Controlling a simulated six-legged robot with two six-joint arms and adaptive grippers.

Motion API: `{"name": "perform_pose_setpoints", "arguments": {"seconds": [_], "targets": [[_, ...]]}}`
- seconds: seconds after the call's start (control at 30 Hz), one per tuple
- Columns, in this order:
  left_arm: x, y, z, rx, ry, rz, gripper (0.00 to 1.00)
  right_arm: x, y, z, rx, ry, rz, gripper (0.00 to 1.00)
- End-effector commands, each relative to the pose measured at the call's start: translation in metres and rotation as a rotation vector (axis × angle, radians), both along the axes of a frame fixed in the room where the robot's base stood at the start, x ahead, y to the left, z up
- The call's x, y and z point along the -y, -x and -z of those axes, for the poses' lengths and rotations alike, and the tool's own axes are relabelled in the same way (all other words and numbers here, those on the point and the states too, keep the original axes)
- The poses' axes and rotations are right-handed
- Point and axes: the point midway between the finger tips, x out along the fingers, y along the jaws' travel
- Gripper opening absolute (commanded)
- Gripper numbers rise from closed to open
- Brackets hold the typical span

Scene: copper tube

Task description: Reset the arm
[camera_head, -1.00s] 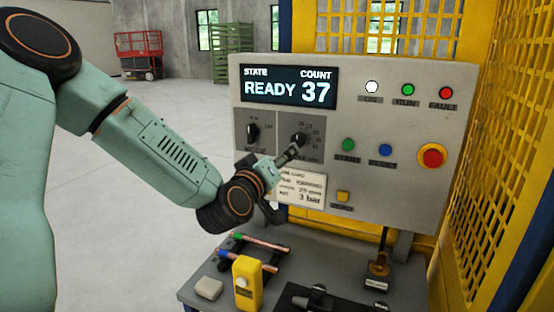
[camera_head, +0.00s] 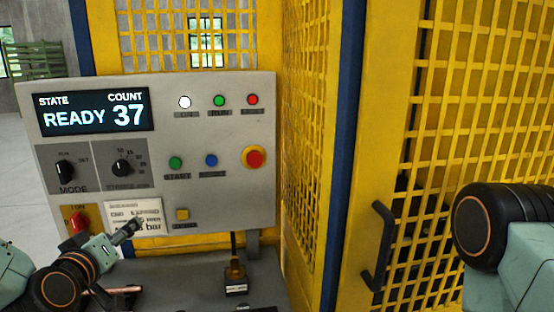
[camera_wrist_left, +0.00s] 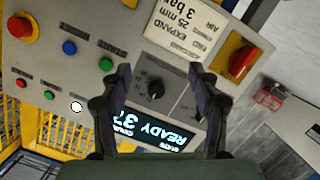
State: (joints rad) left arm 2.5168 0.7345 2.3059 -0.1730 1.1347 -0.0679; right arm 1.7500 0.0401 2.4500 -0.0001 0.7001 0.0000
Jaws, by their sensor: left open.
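My left gripper (camera_head: 130,229) is at the lower left in the head view, in front of the lower part of the grey control panel (camera_head: 225,150). In the left wrist view its two fingers (camera_wrist_left: 160,75) are spread apart with nothing held between them. The black stroke knob (camera_wrist_left: 155,90) shows in the gap between the fingers, apart from them. In the head view this knob (camera_head: 121,167) stands clear of the gripper. The mode knob (camera_head: 64,170) is to its left. A link of my right arm shows at the right edge; its gripper is outside the view.
The display (camera_head: 95,112) reads READY 37. A red switch (camera_head: 77,221) and a label (camera_head: 135,212) are close to the left gripper. A copper tube (camera_head: 125,290) lies on the bench below. A yellow mesh guard (camera_head: 470,120) with a black handle (camera_head: 380,245) stands at the right.

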Motion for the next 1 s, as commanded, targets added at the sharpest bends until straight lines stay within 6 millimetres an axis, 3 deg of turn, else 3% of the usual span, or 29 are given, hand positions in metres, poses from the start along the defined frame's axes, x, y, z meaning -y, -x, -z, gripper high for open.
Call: {"name": "perform_pose_setpoints", "arguments": {"seconds": [0.03, 0.2, 0.37, 0.5, 0.7, 0.9, 1.0], "targets": [[0.015, 0.01, 0.033, -0.096, -0.024, 0.042, 0.61, 0.0, 0.0, 0.0, 0.0, 0.0, 0.0, 0.0], [0.053, 0.057, 0.128, -0.389, -0.079, 0.161, 0.61, 0.0, 0.0, 0.0, 0.0, 0.0, 0.0, 0.0], [0.082, 0.123, 0.205, -0.662, -0.121, 0.266, 0.61, 0.0, 0.0, 0.0, 0.0, 0.0, 0.0, 0.0], [0.1, 0.193, 0.258, -0.892, -0.153, 0.352, 0.61, 0.0, 0.0, 0.0, 0.0, 0.0, 0.0, 0.0], [0.114, 0.284, 0.301, -1.159, -0.189, 0.45, 0.61, 0.0, 0.0, 0.0, 0.0, 0.0, 0.0, 0.0], [0.12, 0.362, 0.321, -1.37, -0.218, 0.526, 0.61, 0.0, 0.0, 0.002, 0.0, 0.0, 0.0, 0.0], [0.119, 0.354, 0.34, -1.35, -0.213, 0.516, 0.61, 0.0, 0.0, 0.022, 0.001, 0.0, 0.0, 0.0]]}}
